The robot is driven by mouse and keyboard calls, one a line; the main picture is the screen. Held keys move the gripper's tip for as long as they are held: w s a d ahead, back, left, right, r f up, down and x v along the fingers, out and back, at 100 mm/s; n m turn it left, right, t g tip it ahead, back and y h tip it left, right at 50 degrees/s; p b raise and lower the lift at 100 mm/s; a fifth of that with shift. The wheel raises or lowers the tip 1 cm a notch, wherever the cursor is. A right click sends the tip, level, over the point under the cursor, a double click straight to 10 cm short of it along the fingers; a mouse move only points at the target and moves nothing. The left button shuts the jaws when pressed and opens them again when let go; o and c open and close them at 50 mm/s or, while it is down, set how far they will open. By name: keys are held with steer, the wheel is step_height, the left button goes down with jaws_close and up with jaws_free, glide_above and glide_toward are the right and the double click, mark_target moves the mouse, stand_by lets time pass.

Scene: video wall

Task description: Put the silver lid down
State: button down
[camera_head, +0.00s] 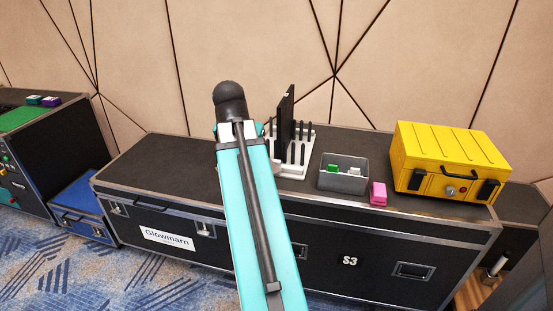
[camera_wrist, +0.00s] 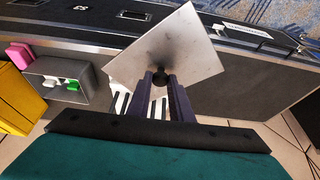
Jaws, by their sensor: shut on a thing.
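The silver lid (camera_wrist: 166,48) is a flat square plate with a round black knob (camera_wrist: 159,77), seen in the wrist view. My gripper (camera_wrist: 160,82) is shut on the knob, and the plate sits tilted in the picture beyond the fingertips. The lid appears to be over or near the top of the black case (camera_head: 160,165); its exact height above it I cannot tell. In the head view my own arm hides the gripper and most or all of the lid.
On the case stand a white slotted rack (camera_head: 296,165) with an upright black panel (camera_head: 286,112), a grey bin (camera_head: 342,182) with green and white pieces, a pink block (camera_head: 378,194) and a yellow case (camera_head: 450,160). The case top left of my arm is clear.

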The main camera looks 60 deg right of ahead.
steer(key=w+a+n+t+y, duration=0.2)
steer(key=w+a+n, duration=0.5)
steer(key=w+a, duration=1)
steer(key=w+a+n+y, duration=0.1)
steer(key=w+a+n, duration=0.1)
steer(key=a, duration=0.9)
steer(key=w+a+r+n+t+y, duration=0.1)
steer(key=a+n, duration=0.3)
steer(key=a, duration=0.8)
steer(key=shift+w+n, duration=0.3)
steer(key=shift+w, duration=0.15)
steer(key=shift+a, duration=0.15)
